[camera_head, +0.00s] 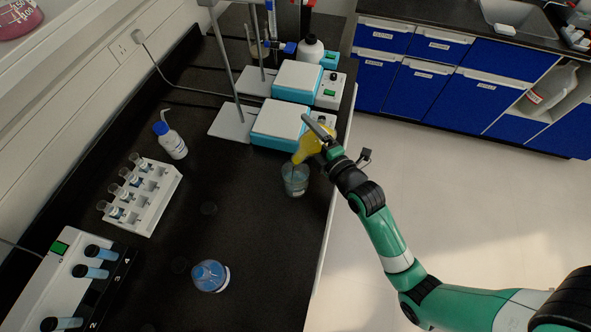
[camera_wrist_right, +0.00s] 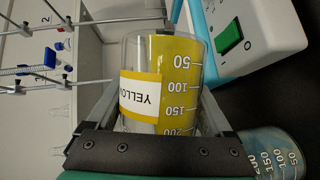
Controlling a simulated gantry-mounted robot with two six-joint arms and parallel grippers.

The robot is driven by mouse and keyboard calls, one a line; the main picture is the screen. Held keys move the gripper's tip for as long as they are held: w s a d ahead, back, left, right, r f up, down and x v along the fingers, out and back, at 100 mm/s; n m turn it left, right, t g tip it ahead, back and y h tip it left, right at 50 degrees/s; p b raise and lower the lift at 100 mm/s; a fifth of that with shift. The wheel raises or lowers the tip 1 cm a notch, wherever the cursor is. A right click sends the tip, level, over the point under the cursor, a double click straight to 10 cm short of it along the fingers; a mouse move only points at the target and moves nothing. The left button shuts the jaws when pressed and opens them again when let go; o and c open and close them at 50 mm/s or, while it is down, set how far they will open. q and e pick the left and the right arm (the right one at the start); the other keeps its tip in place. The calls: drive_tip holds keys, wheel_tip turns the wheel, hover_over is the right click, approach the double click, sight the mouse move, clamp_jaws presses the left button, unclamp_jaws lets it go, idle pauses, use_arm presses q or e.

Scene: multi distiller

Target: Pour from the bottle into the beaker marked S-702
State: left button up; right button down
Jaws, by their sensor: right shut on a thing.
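My right gripper (camera_head: 322,140) is shut on a clear graduated bottle (camera_head: 307,146) with yellow liquid. The bottle is tilted, its lower end close above a clear beaker (camera_head: 295,182) on the black bench. In the right wrist view the bottle (camera_wrist_right: 168,78) has a label whose visible letters read "YELLO", and its liquid lies to one side. The beaker (camera_wrist_right: 275,152) shows at lower right there, with graduation marks and bluish contents. I cannot read S-702 on it, nor tell whether liquid is falling. My left gripper is not in view.
Two white and teal stirrer units (camera_head: 280,126) stand just behind the beaker. A blue-liquid vessel (camera_head: 210,276), a tube rack (camera_head: 143,195) and a wash bottle (camera_head: 171,141) are to the left. The bench between them is mostly clear; its edge is right of the beaker.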

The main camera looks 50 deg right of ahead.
drive_tip(key=shift+n+b, duration=0.35)
drive_tip(key=shift+n, duration=0.05)
idle(1.7)
drive_tip(key=shift+r, duration=0.15)
